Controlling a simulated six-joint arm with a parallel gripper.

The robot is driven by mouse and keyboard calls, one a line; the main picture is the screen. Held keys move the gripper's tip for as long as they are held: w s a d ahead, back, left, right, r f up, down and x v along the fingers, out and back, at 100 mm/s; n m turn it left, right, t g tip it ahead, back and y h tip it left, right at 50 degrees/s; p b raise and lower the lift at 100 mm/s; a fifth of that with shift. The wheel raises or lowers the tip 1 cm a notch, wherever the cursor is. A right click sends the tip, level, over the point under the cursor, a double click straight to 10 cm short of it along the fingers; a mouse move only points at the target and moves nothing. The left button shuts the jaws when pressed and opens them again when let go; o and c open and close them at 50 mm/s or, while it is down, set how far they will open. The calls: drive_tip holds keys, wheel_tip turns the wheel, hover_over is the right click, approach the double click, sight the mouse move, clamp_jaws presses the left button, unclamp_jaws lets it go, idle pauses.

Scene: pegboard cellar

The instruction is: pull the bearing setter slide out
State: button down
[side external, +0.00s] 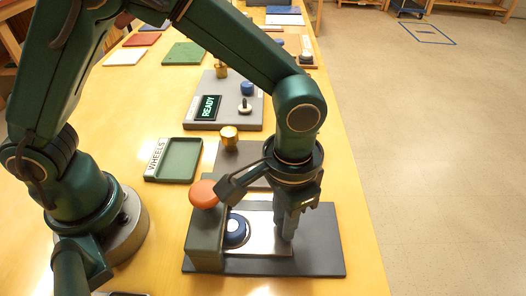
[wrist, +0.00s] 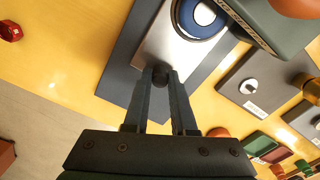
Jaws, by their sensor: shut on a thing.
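The bearing setter has a dark base plate (side external: 325,250), a grey-green block (side external: 205,245) and an orange knob (side external: 203,194) on top. Its silver slide (side external: 264,238) lies on the plate and extends right from the block; it also shows in the wrist view (wrist: 168,48). A blue round part (side external: 236,229) with a white centre (wrist: 204,14) sits on the slide, close beside the block. My gripper (side external: 287,236) points down at the slide's outer end. In the wrist view its fingers are shut on a small dark slide knob (wrist: 160,74), partly hidden by them.
A small red part (wrist: 10,31) lies apart. The table's right edge is close to the base plate.

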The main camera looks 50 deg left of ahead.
drive_tip(key=shift+w+d, duration=2.9)
drive_tip(key=shift+w, duration=0.05)
drive_tip(key=c, duration=0.7)
unclamp_jaws()
drive_tip(key=shift+r, duration=2.6)
